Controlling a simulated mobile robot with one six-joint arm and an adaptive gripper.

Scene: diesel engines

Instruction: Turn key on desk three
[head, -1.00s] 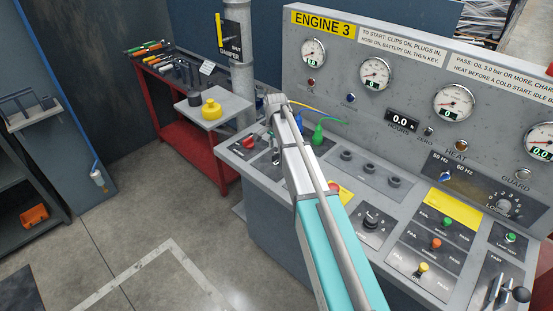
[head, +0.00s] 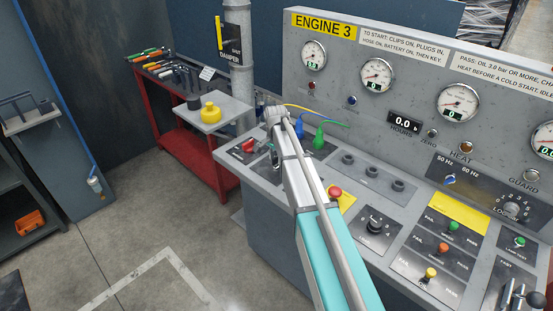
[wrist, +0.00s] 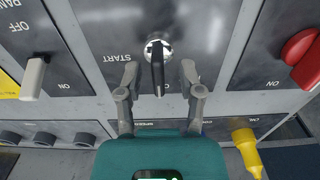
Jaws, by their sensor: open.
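The key (wrist: 157,66) stands in a round silver lock on a grey panel in the wrist view, with START printed to its left. My gripper (wrist: 159,72) is open, with one finger on each side of the key and gaps showing between fingers and key. I cannot tell how deep the fingertips reach. In the head view my own arm covers most of the gripper and the key. Desk three (head: 372,238) carries the yellow ENGINE 3 sign (head: 323,24) on its upright panel.
A red switch (wrist: 302,58) is right of the key and a white toggle (wrist: 34,76) left. Blue (head: 300,131) and green (head: 319,137) plugs stand behind my arm. A red emergency button (head: 335,192) is close to the arm's right side.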

